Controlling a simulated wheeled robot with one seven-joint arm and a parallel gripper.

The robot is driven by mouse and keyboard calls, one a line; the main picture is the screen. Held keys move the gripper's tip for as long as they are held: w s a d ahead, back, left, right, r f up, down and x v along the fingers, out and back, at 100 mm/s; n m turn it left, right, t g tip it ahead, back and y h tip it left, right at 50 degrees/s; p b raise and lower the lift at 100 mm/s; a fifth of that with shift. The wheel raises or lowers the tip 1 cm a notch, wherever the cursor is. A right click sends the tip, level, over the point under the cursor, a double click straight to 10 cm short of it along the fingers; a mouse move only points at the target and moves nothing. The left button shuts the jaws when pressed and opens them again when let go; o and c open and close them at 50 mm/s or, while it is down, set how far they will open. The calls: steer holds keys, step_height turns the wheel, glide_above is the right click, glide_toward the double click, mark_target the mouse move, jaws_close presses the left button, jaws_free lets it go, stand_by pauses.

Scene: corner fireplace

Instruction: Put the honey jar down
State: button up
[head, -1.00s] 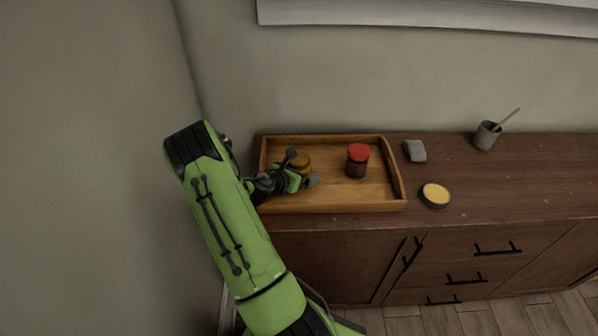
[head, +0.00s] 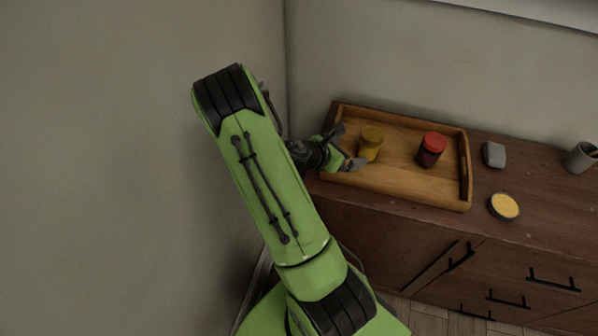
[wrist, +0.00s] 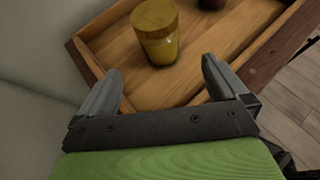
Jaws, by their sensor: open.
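The honey jar (head: 370,143) is yellow with a darker yellow lid. It stands upright in the left part of the wooden tray (head: 400,188). The jar also shows in the wrist view (wrist: 158,32), ahead of the fingertips. My gripper (head: 347,147) is open and empty, just left of the jar. In the wrist view my gripper (wrist: 162,80) has its two fingers wide apart, with bare tray floor between them and a gap to the jar.
A dark red jar with a red lid (head: 432,150) stands in the tray, right of the honey jar. On the cabinet top (head: 530,180) are a grey block (head: 494,154), a round yellow-topped tin (head: 504,206) and a grey cup (head: 580,158). A wall (head: 240,40) is close on the left.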

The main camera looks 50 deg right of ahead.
steer(key=w+a+r+m+t+y, duration=0.1)
steer(key=a+r+m+t+y, duration=0.1)
steer(key=a+r+m, duration=0.35)
steer(key=w+a+r+m+t+y, duration=0.1)
steer(key=a+r+m+y, duration=0.15)
steer(key=a, duration=0.55)
steer(key=w+a+r+m+t+y, duration=0.1)
steer(key=a+r+m+t+y, duration=0.15)
steer(key=a+m, duration=0.3)
steer(key=s+a+r+m+t+y, duration=0.1)
steer(key=s+a+r, duration=0.3)
steer(key=a, duration=0.4)
steer(key=s+a+r+m+y, duration=0.2)
steer(key=s+a+r+y, duration=0.2)
steer(key=a, duration=0.3)
steer(key=shift+s+a+r+t, duration=0.3)
steer(key=shift+s+a+t, duration=0.1)
steer(key=shift+s, duration=0.3)
step_height(320, 180, up, 3)
steer(key=p, duration=0.3)
